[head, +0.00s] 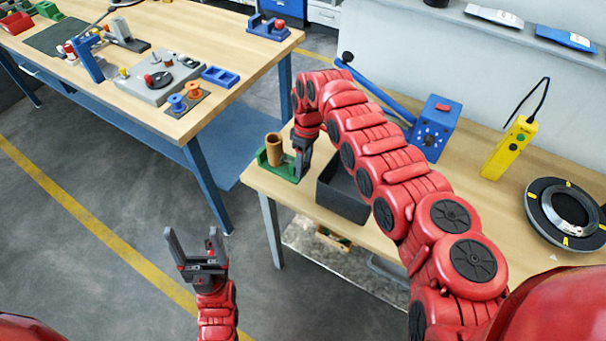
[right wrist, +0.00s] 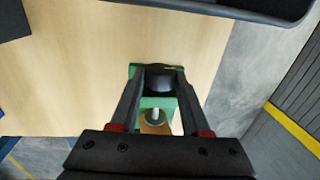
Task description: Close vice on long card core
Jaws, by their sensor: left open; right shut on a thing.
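The green vice (head: 284,171) stands at the near left corner of the right-hand workbench. The brown card core (head: 273,150) stands upright in it, between the green jaws as far as I can see. My right gripper (head: 301,168) is at the vice's right side. In the right wrist view, the right gripper (right wrist: 160,72) is shut on the vice's dark handle (right wrist: 160,80). The green vice (right wrist: 152,103) and part of the brown core (right wrist: 152,128) show between the fingers. My left gripper (head: 196,240) is open and empty above the floor, left of the bench.
A dark open bin (head: 343,194) stands right of the vice. A blue device (head: 432,128) with a long lever, a yellow pendant (head: 508,148) and a black ring (head: 568,214) are farther right. Another workbench (head: 190,40) with fixtures is at the left, with floor between.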

